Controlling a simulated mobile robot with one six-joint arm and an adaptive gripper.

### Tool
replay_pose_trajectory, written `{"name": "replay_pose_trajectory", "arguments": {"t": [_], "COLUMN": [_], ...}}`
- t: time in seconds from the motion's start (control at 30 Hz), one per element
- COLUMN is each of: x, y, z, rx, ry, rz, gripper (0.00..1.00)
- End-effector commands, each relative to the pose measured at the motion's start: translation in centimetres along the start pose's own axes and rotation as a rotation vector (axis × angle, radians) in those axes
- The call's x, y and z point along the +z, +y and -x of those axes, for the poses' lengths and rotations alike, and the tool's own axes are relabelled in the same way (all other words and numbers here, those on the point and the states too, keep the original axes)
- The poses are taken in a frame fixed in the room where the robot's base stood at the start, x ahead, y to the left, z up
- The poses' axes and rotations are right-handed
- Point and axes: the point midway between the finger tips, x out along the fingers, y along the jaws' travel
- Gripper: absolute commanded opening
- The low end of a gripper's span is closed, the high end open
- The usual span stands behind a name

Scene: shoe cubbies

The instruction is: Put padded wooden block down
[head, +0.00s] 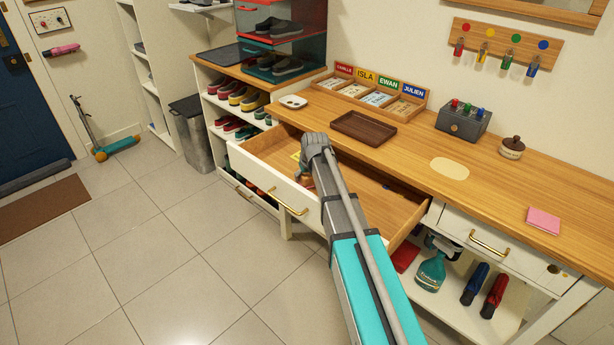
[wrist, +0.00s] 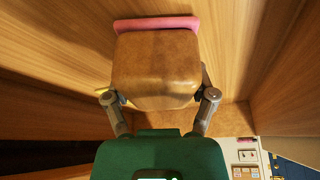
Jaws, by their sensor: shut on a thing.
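The padded wooden block (wrist: 157,65) is a brown block with a pink pad along its far side in the wrist view. My gripper (wrist: 158,97) is shut on it, with one finger on each side. The open drawer (head: 377,197) has a wooden inside and a white front. In the head view my arm reaches into the left part of this drawer, and my wrist hides most of the gripper and block. Wooden surfaces surround the block in the wrist view. I cannot tell whether the block touches the drawer bottom.
The wooden counter (head: 405,155) lies behind the drawer, with a dark brown tray (head: 363,128) on it. A pink pad of notes (head: 543,220) lies at the right. The drawer's right part looks mostly clear. A spray bottle (head: 431,272) stands on the shelf below.

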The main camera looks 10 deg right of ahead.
Motion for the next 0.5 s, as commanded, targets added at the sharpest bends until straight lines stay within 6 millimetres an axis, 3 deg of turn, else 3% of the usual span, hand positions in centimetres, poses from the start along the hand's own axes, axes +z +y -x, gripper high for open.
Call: {"name": "replay_pose_trajectory", "arguments": {"t": [0.07, 0.1, 0.2, 0.5], "x": [0.12, 0.07, 0.06, 0.06], "y": [-0.01, -0.01, -0.02, -0.02], "z": [-0.29, -0.17, -0.15, -0.15], "rx": [0.000, 0.000, 0.000, 0.000], "ry": [0.000, 0.000, 0.000, 0.000], "rz": [0.000, 0.000, 0.000, 0.000], "gripper": [0.16, 0.81, 0.99, 1.00]}}
